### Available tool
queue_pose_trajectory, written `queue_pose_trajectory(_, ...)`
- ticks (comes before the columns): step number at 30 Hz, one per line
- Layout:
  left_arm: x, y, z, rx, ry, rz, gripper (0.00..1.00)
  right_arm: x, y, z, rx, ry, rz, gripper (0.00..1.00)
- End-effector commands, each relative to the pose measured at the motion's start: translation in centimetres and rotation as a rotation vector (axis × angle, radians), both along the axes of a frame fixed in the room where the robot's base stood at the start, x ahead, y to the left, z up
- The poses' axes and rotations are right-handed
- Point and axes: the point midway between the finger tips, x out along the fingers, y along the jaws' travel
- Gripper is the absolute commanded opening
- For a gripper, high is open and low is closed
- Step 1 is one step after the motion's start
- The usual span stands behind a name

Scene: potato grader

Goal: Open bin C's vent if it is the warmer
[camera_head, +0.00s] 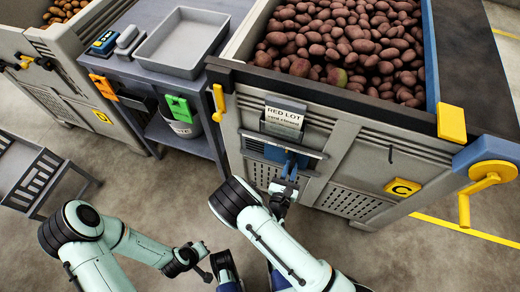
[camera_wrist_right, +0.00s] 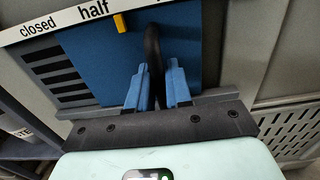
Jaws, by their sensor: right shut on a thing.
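Bin C (camera_head: 345,150) is a grey crate of dark red potatoes with a yellow C plate (camera_head: 403,187). Its blue vent slide (camera_wrist_right: 100,60) sits behind a white scale strip (camera_wrist_right: 60,22) reading "closed" and "half"; further lettering is cut off. The yellow pointer (camera_wrist_right: 121,22) stands just right of "half". My right gripper (camera_wrist_right: 158,88) is shut on the black vent handle (camera_wrist_right: 153,45); it also shows in the head view (camera_head: 288,172). My left gripper (camera_head: 205,262) hangs low over the floor, away from the bins; its jaws are too small to read.
A grey table (camera_head: 140,75) left of bin C carries a tray (camera_head: 182,42) and a blue device (camera_head: 104,43). Another potato bin (camera_head: 75,75) stands left. A yellow crank (camera_head: 480,185) juts from bin C's right corner.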

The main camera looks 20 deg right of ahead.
Motion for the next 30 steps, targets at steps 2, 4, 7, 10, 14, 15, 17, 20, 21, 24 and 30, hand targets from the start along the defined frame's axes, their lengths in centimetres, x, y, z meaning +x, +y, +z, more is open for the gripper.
queue_pose_trajectory(2, 0.0, 0.0, 0.3, 0.000, -0.001, 0.000, 0.00, -0.5, -0.6, -0.1, -0.002, 0.008, -0.003, 0.00)
queue_pose_trajectory(4, 0.0, 0.0, 0.4, -0.001, -0.001, 0.000, 0.00, -0.8, -1.0, -0.1, -0.002, 0.008, -0.003, 0.00)
queue_pose_trajectory(7, 0.0, 0.0, 0.6, 0.000, -0.002, 0.000, 0.00, -1.1, -1.6, -0.1, -0.001, 0.007, -0.001, 0.00)
queue_pose_trajectory(10, 0.1, 0.0, 0.8, 0.000, -0.002, 0.000, 0.00, -1.6, -2.2, -0.1, -0.001, 0.007, -0.002, 0.00)
queue_pose_trajectory(14, 0.1, 0.0, 1.1, 0.000, -0.003, 0.000, 0.00, -2.1, -3.0, -0.1, -0.002, 0.008, -0.003, 0.00)
queue_pose_trajectory(15, 0.1, 0.0, 1.1, -0.001, -0.004, 0.000, 0.00, -2.2, -3.2, -0.1, -0.002, 0.008, -0.003, 0.00)
queue_pose_trajectory(17, 0.1, 0.0, 1.3, 0.000, -0.005, 0.000, 0.00, -2.4, -3.5, -0.1, -0.001, 0.007, -0.002, 0.00)
queue_pose_trajectory(20, 0.1, 0.0, 1.4, 0.000, -0.005, 0.000, 0.00, -2.7, -3.8, -0.1, -0.001, 0.006, -0.001, 0.00)
queue_pose_trajectory(21, 0.1, 0.0, 1.4, 0.000, -0.005, 0.000, 0.00, -2.8, -3.9, -0.1, 0.000, 0.007, -0.001, 0.00)
queue_pose_trajectory(24, 0.1, 0.0, 1.4, 0.000, -0.005, 0.000, 0.00, -2.8, -4.0, -0.1, 0.001, 0.007, 0.000, 0.00)
queue_pose_trajectory(30, 0.1, 0.0, 1.4, 0.000, -0.005, 0.000, 0.00, -2.8, -4.0, -0.2, 0.002, 0.006, 0.000, 0.29)
